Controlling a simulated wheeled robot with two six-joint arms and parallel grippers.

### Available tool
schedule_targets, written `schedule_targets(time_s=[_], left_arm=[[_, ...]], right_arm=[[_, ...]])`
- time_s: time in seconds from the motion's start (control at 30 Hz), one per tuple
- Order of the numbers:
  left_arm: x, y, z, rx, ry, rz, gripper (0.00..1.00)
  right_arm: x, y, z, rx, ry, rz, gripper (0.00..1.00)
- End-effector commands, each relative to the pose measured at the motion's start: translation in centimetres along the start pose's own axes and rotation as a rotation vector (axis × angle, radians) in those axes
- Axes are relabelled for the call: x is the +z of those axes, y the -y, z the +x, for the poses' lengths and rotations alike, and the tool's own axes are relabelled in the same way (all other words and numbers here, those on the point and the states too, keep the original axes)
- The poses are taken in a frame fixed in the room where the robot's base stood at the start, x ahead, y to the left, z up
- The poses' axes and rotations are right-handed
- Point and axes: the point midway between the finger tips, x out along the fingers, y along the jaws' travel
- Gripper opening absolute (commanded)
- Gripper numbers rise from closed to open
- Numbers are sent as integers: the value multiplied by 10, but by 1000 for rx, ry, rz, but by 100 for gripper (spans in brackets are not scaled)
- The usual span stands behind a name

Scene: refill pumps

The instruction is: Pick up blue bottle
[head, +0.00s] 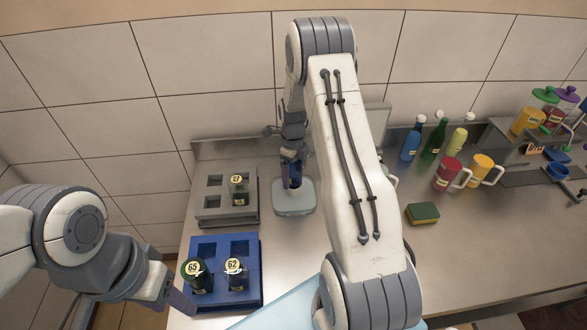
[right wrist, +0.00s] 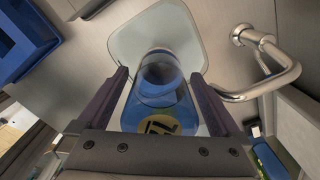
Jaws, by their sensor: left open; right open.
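A blue bottle (right wrist: 162,85) with a round yellow label stands on a pale plate (right wrist: 124,40) in the right wrist view. My right gripper (right wrist: 163,100) is open, with one finger on each side of the bottle. In the head view my right gripper (head: 291,165) is over the grey plate (head: 294,205), and it and my arm largely hide the bottle. Another blue bottle (head: 411,143) with a white cap stands at the back right. My left gripper (head: 178,303) is open at the lower left, beside the blue rack (head: 222,246), its fingers barely visible.
The blue rack holds bottles labelled 65 (head: 196,276) and 62 (head: 236,274). A grey rack (head: 213,214) holds one bottle labelled 27 (head: 239,190). A metal tap (right wrist: 272,68) is right of the plate. A sponge (head: 422,213) and mugs (head: 449,172) are on the right.

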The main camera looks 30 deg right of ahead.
Motion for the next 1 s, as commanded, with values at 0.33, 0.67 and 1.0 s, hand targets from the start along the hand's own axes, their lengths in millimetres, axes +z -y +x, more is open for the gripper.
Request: schedule_targets(time_s=[0.33, 0.67, 1.0], left_arm=[[0, 0, 1, 0, 0, 0, 50], [0, 0, 2, 0, 0, -1, 50], [1, 2, 24, 0, 0, -4, 50]], right_arm=[[0, 0, 0, 0, 0, 0, 20], [0, 0, -2, -1, 1, 0, 0], [1, 1, -37, -6, 5, 0, 0]])
